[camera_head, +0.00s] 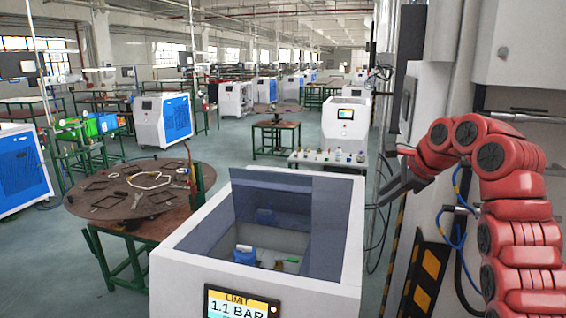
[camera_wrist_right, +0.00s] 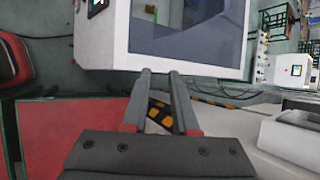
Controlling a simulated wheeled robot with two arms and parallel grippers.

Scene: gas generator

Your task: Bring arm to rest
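My right arm (camera_head: 505,190) is red with dark joints and comes in from the right edge in the head view, bent at the elbow. Its dark gripper (camera_head: 383,180) is raised at the right of the white generator cabinet (camera_head: 255,295). In the right wrist view the gripper (camera_wrist_right: 159,73) has its two fingers apart with nothing between them, and floor shows through the gap. The cabinet (camera_wrist_right: 190,62) is beyond the fingertips there. My left gripper is not in view.
The cabinet's open top shows a blue part (camera_head: 245,255) inside, and its screen (camera_head: 242,303) reads 1.1 BAR. A round table (camera_head: 110,205) with loose parts stands at left. A wall with grey boxes (camera_head: 520,50) is close behind my right arm.

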